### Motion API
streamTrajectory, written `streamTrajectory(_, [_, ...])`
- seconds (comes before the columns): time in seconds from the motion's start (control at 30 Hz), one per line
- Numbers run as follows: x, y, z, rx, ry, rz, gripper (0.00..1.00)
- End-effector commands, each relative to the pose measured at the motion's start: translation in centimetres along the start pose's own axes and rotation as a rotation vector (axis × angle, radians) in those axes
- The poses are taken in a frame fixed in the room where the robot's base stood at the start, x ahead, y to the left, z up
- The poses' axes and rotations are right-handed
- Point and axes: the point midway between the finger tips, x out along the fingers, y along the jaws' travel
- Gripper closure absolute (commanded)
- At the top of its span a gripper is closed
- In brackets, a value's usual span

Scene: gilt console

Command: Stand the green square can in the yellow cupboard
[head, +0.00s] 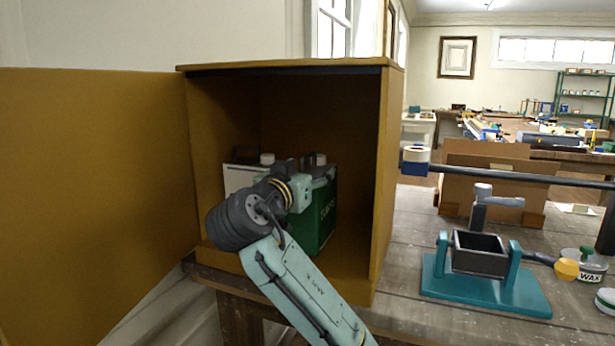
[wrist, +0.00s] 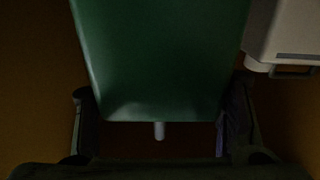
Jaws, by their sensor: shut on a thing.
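The yellow cupboard (head: 392,170) stands on the bench with its door (head: 90,190) swung wide open to the left. The green square can (head: 325,212) is inside it and looks upright. I cannot tell whether its base touches the cupboard floor. My gripper (wrist: 160,105) is shut on the can, with one finger on each side of the green body (wrist: 165,60) in the wrist view.
A white can (head: 238,180) stands inside the cupboard, left of the green can; it also shows at upper right in the wrist view (wrist: 280,30). Right of the cupboard are a teal stand with a dark box (head: 485,290), a wax tin (head: 588,268) and a cardboard box (head: 485,185).

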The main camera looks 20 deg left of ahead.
Motion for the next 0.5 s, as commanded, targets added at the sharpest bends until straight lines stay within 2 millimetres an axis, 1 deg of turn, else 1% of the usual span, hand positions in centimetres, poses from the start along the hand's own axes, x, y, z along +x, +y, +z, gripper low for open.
streamTrajectory(0.1, [-0.10, 0.07, 0.55, 0.003, 0.007, -0.001, 0.99])
streamTrajectory(0.3, [-0.11, 0.04, 0.56, 0.004, 0.007, -0.001, 0.99])
streamTrajectory(0.43, [-0.11, 0.02, 0.96, 0.004, 0.007, -0.002, 0.99])
streamTrajectory(0.47, [-0.04, -0.02, 1.20, 0.002, 0.000, -0.001, 0.37])
streamTrajectory(0.5, [-0.04, -0.01, 1.09, 0.002, 0.000, -0.001, 0.35])
